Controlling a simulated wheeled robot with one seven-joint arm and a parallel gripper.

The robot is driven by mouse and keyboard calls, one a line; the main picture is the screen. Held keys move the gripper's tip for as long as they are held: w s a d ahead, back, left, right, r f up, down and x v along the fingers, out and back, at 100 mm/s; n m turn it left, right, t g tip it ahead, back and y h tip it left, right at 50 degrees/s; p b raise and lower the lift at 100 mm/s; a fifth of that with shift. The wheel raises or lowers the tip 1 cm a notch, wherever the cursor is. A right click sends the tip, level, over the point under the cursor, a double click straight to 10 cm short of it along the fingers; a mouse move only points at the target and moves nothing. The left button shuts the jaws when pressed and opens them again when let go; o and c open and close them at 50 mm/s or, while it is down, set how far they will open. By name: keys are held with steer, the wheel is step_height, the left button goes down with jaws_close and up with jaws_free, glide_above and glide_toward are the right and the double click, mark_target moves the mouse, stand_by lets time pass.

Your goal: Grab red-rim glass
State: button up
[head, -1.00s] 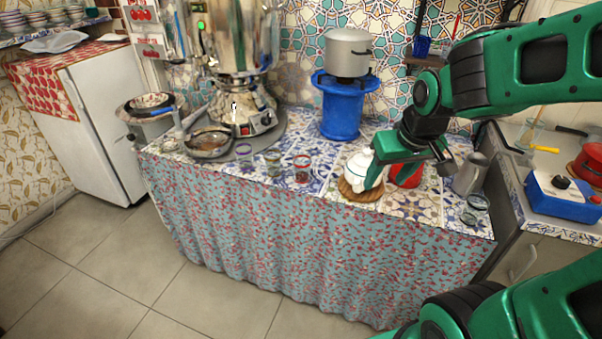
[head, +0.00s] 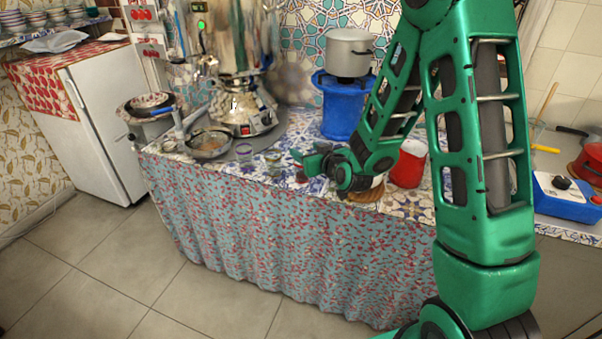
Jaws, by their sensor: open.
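The red-rim glass (head: 301,175) stands on the tiled counter near its front edge. It is mostly hidden by my gripper (head: 306,168), and only a little shows beside the fingers. My gripper is open and reaches left, low over the counter, at the glass in this view. I cannot tell whether a finger touches it or whether it is between the fingers. A purple-rim glass (head: 244,152) and another clear glass (head: 272,158) stand to the left.
The samovar (head: 243,108) and a shallow pan (head: 209,144) are at the left. A blue burner (head: 341,108) bears a grey pot (head: 349,52). A woven trivet (head: 367,194) and a red container (head: 408,165) are right of my gripper. The white teapot is mostly hidden.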

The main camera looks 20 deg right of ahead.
step_height(320, 180, down, 5)
steer(key=shift+w+f, duration=0.1)
steer(key=shift+f, duration=0.1)
steer(key=shift+w+a+f, duration=0.1)
steer(key=shift+w+f, duration=0.05)
steer(key=shift+f, duration=1.15)
steer(key=shift+x, duration=3.65)
steer(key=shift+c, duration=0.3)
steer(key=c, duration=0.8)
